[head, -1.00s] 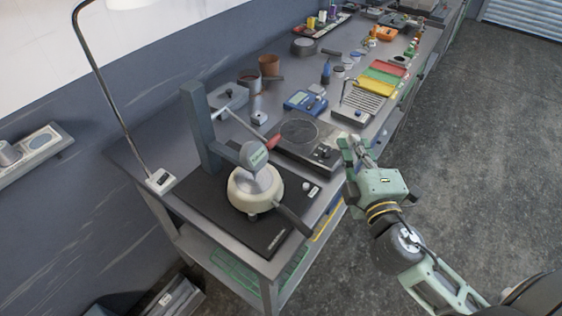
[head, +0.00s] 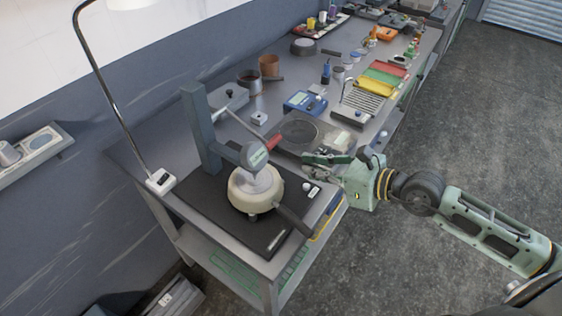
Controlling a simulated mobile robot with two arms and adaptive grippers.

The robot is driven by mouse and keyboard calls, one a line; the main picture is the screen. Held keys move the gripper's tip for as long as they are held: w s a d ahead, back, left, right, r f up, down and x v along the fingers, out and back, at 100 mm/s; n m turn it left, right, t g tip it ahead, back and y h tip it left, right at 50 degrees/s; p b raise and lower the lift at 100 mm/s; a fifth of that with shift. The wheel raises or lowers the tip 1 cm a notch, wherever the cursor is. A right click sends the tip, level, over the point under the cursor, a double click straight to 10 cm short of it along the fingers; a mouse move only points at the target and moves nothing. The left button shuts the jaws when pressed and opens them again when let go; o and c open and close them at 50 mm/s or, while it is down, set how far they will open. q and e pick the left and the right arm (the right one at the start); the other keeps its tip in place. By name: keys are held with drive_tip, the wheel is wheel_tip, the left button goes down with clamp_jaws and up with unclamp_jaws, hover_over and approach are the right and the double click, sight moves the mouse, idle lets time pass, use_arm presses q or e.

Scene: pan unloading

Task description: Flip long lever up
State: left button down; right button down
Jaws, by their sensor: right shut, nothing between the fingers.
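The grey press stand (head: 203,135) stands at the near left of the bench. Its long lever (head: 240,127) is a thin metal rod with a red grip (head: 272,143), sloping down to the right from the post. A round dial head (head: 254,155) sits above a cream pan (head: 246,193) on the black base plate (head: 250,228). My right gripper (head: 309,157) is shut and empty. It points left over the bench, to the right of the red grip and apart from it in the picture. My left gripper is not in view.
A blue device (head: 305,102), a slotted tray (head: 365,102) and coloured bins (head: 383,78) stand farther back. A lamp arm (head: 108,92) rises at the left. The floor (head: 480,120) at the right is clear.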

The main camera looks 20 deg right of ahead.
drive_tip(key=p+x, duration=0.2)
drive_tip(key=x, duration=0.8)
drive_tip(key=shift+r, duration=0.15)
